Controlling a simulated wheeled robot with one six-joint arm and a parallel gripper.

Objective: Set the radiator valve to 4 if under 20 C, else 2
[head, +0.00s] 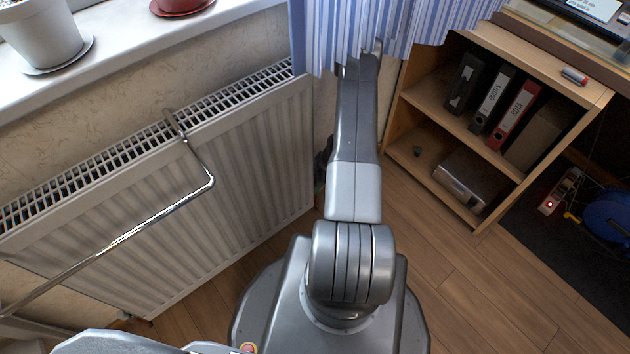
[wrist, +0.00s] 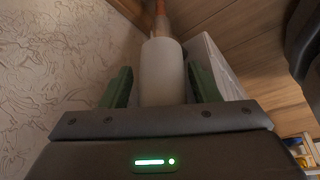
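The white valve head (wrist: 162,72) stands between the two green fingers of my gripper (wrist: 161,88) in the wrist view. The fingers are on either side of it, with narrow gaps showing, so the gripper looks open around it. No numbers or pointer can be read on the valve head. An orange-brown pipe end shows beyond it. The white radiator (head: 200,190) is at left in the head view; its valve and my gripper are hidden there behind my arm. No thermometer or temperature reading is legible in either view.
A striped curtain (head: 390,30) hangs over my arm. A wooden shelf (head: 425,180) with binders stands at right, near a power strip (head: 560,190) and blue reel (head: 608,215). A chrome rail (head: 130,232) crosses the radiator. Patterned wall (wrist: 60,55) lies left of the gripper.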

